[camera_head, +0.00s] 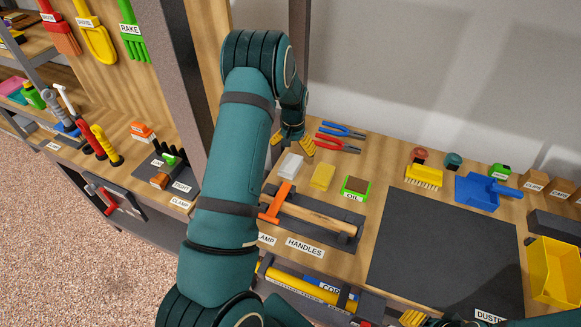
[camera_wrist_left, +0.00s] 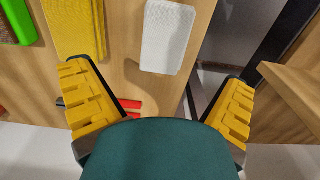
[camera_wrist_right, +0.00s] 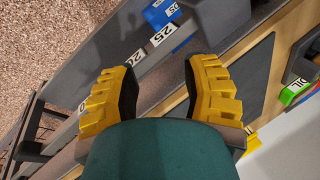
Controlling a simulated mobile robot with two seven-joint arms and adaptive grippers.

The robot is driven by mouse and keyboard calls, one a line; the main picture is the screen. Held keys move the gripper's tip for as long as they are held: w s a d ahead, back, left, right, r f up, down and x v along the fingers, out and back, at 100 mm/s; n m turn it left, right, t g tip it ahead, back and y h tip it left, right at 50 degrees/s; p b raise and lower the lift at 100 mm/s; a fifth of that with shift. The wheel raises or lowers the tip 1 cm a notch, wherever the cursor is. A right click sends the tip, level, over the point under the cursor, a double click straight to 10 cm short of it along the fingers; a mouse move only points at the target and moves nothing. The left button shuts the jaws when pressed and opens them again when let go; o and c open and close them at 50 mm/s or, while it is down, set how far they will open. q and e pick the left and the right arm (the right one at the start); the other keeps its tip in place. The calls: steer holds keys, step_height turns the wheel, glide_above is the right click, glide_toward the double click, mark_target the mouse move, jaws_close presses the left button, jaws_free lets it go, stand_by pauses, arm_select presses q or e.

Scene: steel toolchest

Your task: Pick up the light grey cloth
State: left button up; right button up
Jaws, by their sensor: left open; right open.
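The light grey cloth (camera_head: 291,166) is a small pale folded block lying flat on the wooden bench top. In the left wrist view it also shows as a pale rectangle (camera_wrist_left: 167,37) at the top, between the lines of the two fingers. My left gripper (camera_head: 293,142) is open and empty, just behind the cloth and apart from it; its fingers also show in the left wrist view (camera_wrist_left: 158,85).
A yellow block (camera_head: 322,176) lies right of the cloth, with a green OIL box (camera_head: 355,188) beyond. An orange-headed hammer (camera_head: 305,212) lies in front. Red pliers (camera_head: 338,145) and blue pliers (camera_head: 341,130) lie behind. A steel post (camera_head: 175,70) stands left. The dark mat (camera_head: 440,250) is clear.

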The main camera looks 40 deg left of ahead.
mark_target(291, 161)
arm_select(q)
step_height(291, 161, down, 2)
steer(key=shift+f, duration=0.2)
steer(key=f, duration=0.1)
steer(key=f+b, duration=0.1)
steer(key=f, duration=0.3)
steer(key=shift+a+f+b, duration=0.1)
steer(key=shift+a+b, duration=0.25)
steer(key=c, duration=1.3)
